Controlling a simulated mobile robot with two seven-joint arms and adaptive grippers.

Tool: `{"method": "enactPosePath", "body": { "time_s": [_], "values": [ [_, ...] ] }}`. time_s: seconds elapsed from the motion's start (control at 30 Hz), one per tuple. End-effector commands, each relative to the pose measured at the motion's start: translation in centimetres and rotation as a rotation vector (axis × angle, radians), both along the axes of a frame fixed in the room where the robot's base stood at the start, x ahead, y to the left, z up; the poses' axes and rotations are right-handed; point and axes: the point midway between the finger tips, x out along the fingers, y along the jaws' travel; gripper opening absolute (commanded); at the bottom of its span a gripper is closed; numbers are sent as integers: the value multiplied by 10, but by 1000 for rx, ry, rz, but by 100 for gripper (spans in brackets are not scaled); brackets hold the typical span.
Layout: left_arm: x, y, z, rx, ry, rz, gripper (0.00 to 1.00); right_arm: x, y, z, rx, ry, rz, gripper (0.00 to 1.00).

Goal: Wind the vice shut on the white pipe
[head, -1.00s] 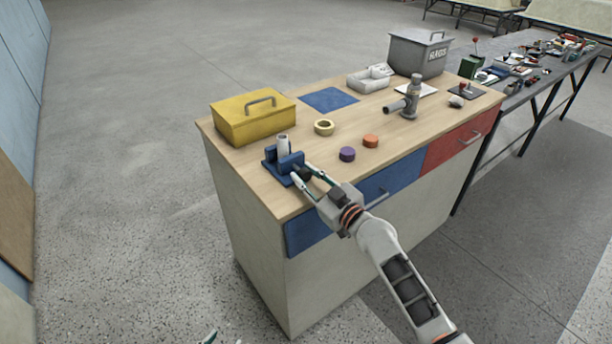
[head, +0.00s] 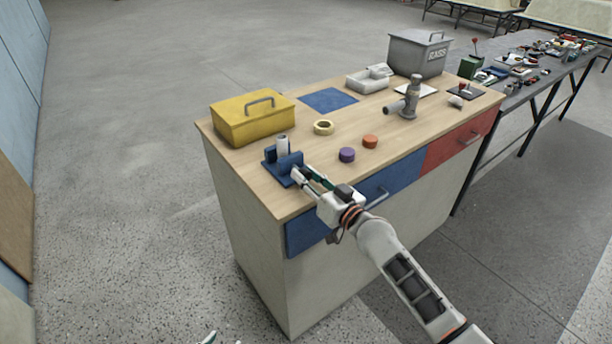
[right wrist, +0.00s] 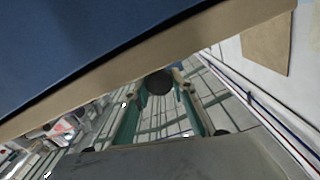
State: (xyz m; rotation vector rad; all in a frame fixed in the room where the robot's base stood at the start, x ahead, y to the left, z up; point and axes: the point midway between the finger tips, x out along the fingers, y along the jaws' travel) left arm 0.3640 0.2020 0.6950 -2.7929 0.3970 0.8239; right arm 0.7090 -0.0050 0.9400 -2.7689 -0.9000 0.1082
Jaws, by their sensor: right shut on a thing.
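The blue vice (head: 271,168) sits at the front left corner of the wooden bench top. The white pipe (head: 282,143) stands upright between its jaws; I cannot tell whether both jaws touch it. My right gripper (head: 306,178) is at the vice's front side, shut on the dark round vice knob (right wrist: 158,83). The knob shows between the fingers in the right wrist view and is largely hidden by them in the head view. Only a tip of my left gripper (head: 209,337) shows at the bottom edge of the head view.
A yellow toolbox (head: 240,124) stands behind the vice. A tape roll (head: 324,128), a purple cap (head: 347,154) and an orange cap (head: 370,141) lie to the right. The blue drawer (head: 385,188) is below my right gripper. Bare wood lies between these things.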

Motion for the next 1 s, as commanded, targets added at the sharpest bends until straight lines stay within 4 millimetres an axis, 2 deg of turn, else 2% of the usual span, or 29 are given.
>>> {"method": "enactPosePath", "body": {
  "time_s": [0.3,0.77,0.8,0.83,1.0],
  "values": [
    [0,0,1,0,0,0,38,1,0,1,85,60,0,3],
    [0,0,1,0,0,0,38,1,0,1,97,68,0,3],
    [0,0,1,0,0,0,38,1,0,1,97,68,0,33],
    [0,0,1,0,0,0,38,1,0,1,97,68,0,40],
    [0,0,1,0,0,0,38,1,0,1,96,69,0,42]
  ]
}}
